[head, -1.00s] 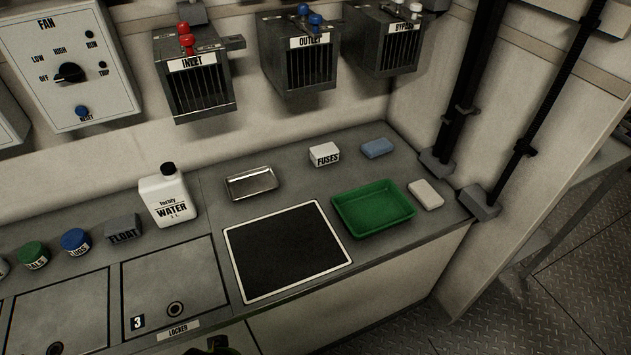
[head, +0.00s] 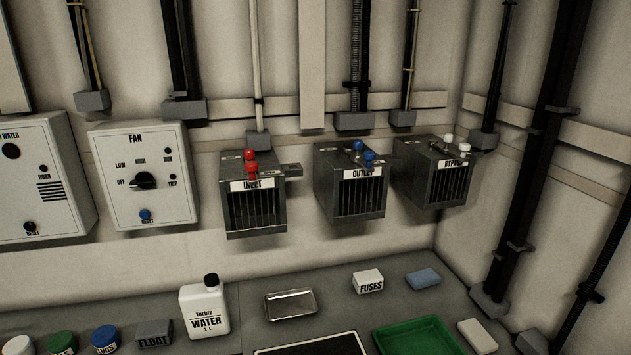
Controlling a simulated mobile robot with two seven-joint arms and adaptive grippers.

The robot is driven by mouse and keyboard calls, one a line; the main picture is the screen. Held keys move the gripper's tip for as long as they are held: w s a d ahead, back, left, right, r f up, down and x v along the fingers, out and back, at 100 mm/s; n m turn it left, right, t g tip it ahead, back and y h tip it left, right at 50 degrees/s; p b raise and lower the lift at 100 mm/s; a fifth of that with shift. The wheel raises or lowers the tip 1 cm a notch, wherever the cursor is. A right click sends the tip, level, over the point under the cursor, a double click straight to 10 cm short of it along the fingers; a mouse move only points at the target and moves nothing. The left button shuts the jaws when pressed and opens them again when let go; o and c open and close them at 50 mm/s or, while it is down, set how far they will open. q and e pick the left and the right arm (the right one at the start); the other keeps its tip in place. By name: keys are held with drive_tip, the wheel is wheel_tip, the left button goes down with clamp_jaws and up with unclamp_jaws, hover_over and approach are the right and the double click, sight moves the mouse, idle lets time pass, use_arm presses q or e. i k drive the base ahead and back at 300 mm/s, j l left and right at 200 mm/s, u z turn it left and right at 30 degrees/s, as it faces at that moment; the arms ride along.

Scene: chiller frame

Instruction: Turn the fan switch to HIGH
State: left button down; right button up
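The fan box (head: 147,203) is a pale panel labelled FAN on the back wall at the left. Its black rotary switch (head: 143,180) sits mid-panel, with OFF and LOW marked at its left and a further label above it, hard to read now. The knob's grip lies roughly level, its left end toward OFF; the exact setting is too small to be sure. A blue reset button (head: 145,215) is below the knob. Neither of my grippers is in view.
Another box (head: 37,180) hangs left of the fan box. The inlet box (head: 252,205), outlet box (head: 350,190) and bypass box (head: 432,180) are to its right. Below, the counter holds a water jug (head: 204,308), a metal tray (head: 291,304) and a green tray (head: 418,338).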

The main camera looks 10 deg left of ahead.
sight(143, 179)
drive_tip(key=u, duration=1.35)
